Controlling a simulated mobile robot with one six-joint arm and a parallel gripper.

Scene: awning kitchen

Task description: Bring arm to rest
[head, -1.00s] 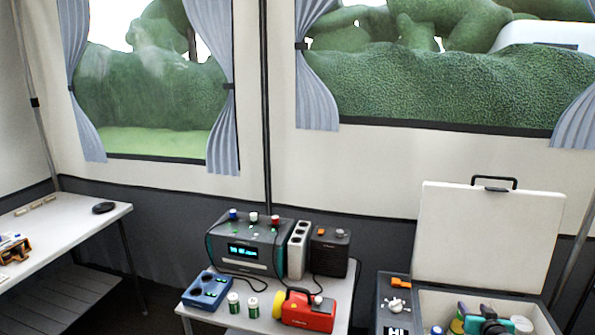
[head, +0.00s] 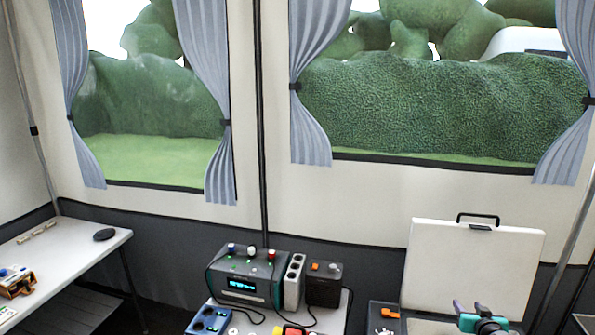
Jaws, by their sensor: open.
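My gripper (head: 467,306) shows at the bottom right of the head view, with a teal and black body behind two purple-grey fingers. The fingers stand apart, and I see nothing held between them. The gripper appears in front of the white box with the raised lid. The rest of my arm is cut off by the bottom edge.
The white lid (head: 472,270) stands upright behind my gripper. A white table (head: 75,240) stands at the left.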

